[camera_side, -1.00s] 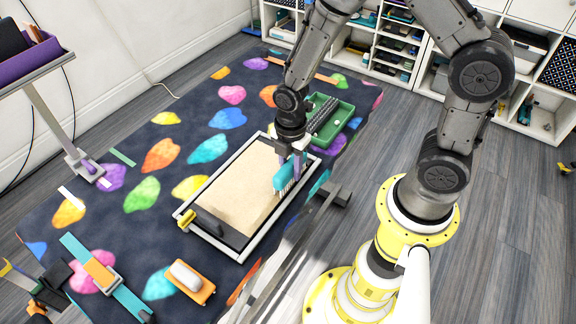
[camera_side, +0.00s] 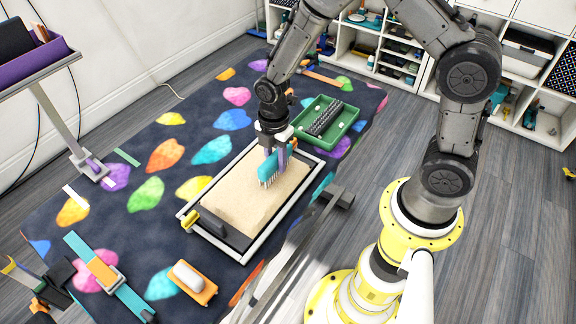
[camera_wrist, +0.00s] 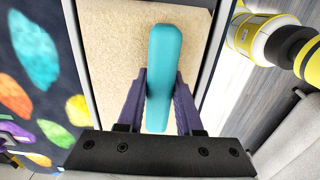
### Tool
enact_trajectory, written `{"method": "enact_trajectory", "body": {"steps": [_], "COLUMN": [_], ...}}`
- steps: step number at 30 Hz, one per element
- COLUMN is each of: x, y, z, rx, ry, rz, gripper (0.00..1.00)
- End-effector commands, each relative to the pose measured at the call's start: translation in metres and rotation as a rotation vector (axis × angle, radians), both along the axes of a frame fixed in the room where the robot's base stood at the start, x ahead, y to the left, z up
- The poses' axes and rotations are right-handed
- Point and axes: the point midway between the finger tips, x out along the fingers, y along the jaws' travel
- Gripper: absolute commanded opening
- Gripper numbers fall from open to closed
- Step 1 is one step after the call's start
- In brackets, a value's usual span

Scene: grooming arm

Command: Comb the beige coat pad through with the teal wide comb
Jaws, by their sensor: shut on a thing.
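The beige coat pad (camera_side: 246,199) lies in a pale metal frame on the patterned table; it also shows in the wrist view (camera_wrist: 112,50). My gripper (camera_side: 274,160) is shut on the teal wide comb (camera_side: 267,170), with its purple fingers on either side of the handle. In the wrist view, the comb's teal back (camera_wrist: 164,62) runs lengthwise between the fingers (camera_wrist: 162,105) and hides its own teeth. In the side view the pale teeth point down at the far part of the pad. I cannot tell whether the tips touch it.
A green tray (camera_side: 350,108) with a dark ridged roller stands behind the frame. An orange-based brush (camera_side: 192,282) and a teal strap with an orange piece (camera_side: 103,271) lie at the near left. A yellow clamp (camera_side: 190,219) sits on the frame's left corner.

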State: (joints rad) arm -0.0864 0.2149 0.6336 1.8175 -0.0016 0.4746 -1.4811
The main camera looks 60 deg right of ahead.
Motion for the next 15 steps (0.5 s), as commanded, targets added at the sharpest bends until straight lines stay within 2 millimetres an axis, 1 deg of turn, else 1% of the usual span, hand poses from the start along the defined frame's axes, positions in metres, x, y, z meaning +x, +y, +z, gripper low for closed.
{"method": "enact_trajectory", "body": {"steps": [1, 3, 6, 15], "x": [0.008, 0.016, 0.024, 0.026], "y": [0.000, 0.000, 0.000, 0.000], "z": [-0.001, -0.001, -0.001, -0.001], "rx": [0.000, 0.000, 0.000, 0.000], "ry": [0.001, 0.001, 0.001, 0.001], "rz": [0.000, 0.000, 0.000, 0.000], "gripper": [0.00, 0.00, 0.00, 0.00]}}
